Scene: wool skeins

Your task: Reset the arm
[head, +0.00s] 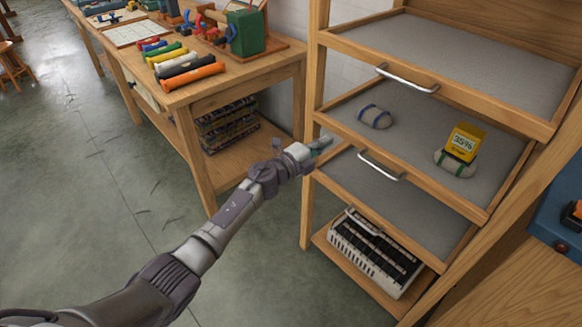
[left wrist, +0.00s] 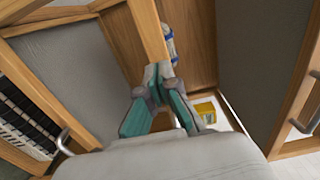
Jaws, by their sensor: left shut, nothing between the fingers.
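My left gripper (head: 324,145) is at the end of my outstretched arm, at the left front edge of the wooden drawer unit (head: 309,120). Its teal-padded fingers are shut with nothing between them, as the left wrist view also shows (left wrist: 160,72). A grey skein with a blue band (head: 375,117) lies in the middle drawer (head: 420,120), beyond the gripper and apart from it. Part of a banded skein shows past the fingertips in the left wrist view (left wrist: 169,45). My right gripper is in neither view.
A second pale skein (head: 447,167) lies at the drawer's right beside a yellow "35%" sign (head: 466,143). Drawers with metal handles (head: 407,80) stand pulled out above and below. A white slotted crate (head: 375,254) sits low. A workbench (head: 200,95) with coloured rolls stands left. Floor between is clear.

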